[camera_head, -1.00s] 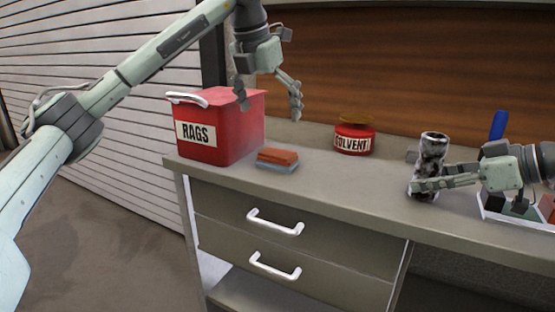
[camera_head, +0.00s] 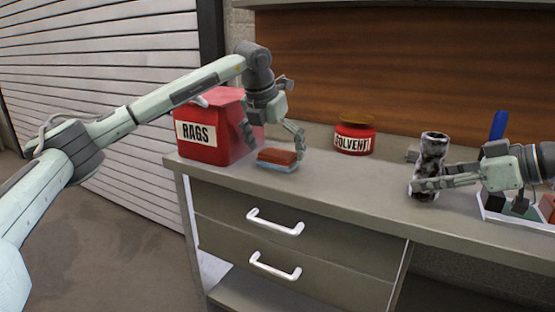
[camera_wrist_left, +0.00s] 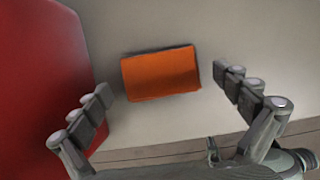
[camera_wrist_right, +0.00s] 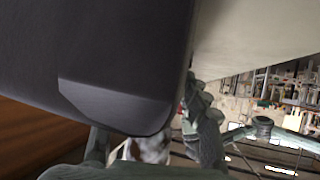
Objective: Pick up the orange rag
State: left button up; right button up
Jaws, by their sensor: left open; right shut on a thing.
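The orange rag (camera_head: 277,156) is a small folded block on the workbench, beside the red RAGS box. In the head view a blue-grey layer shows under it. In the left wrist view the rag (camera_wrist_left: 160,74) lies flat, between and beyond the fingertips. My left gripper (camera_head: 273,138) is open just above the rag, one finger at each side; in its wrist view the gripper (camera_wrist_left: 165,88) appears not to touch it. My right gripper (camera_head: 424,186) is shut on a dark, mottled cylinder (camera_head: 432,155) standing upright at the right. The right wrist view is mostly filled by a dark surface.
The red RAGS box (camera_head: 202,148) stands close to the left gripper. A SOLVENT jar (camera_head: 354,140) stands at the back. A tray (camera_head: 512,219) with several items is at the right. The counter (camera_head: 350,184) between is clear. Drawer handles (camera_head: 275,222) stick out in front.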

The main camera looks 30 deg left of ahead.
aim_at(276, 154)
pick_arm(q)
jog(key=shift+w+f, duration=0.1)
jog(key=shift+f, duration=0.2)
jog(key=shift+c, duration=0.6)
jog(key=c, duration=1.1)
notch_tip(276, 154, up, 10)
jog(key=shift+r, duration=0.1)
